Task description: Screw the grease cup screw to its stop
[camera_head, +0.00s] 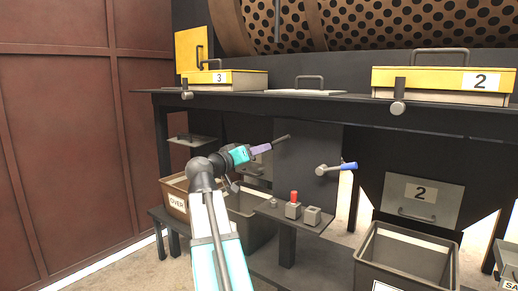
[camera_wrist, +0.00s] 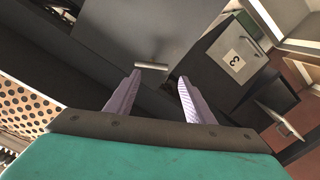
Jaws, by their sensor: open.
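A short grey crossbar (camera_wrist: 151,66), probably the handle of the grease cup screw, shows against a dark panel in the wrist view. It appears just beyond my fingertips, between them and closer to the left one. My gripper (camera_wrist: 160,76) is open, with nothing between its two purple fingers. In the head view my gripper (camera_head: 266,148) points right, and a dark bar (camera_head: 282,139) shows right at its fingertips. I cannot tell whether they touch. The screw's thread and cup are hidden.
A lever with a blue grip (camera_head: 348,166) is on the right. Below is a low bench (camera_head: 290,219) with small blocks and a red-topped piece (camera_head: 294,197). Grey bin (camera_head: 403,252) and OVER box (camera_head: 176,202) stand on either side. The black ledge (camera_head: 330,101) runs above.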

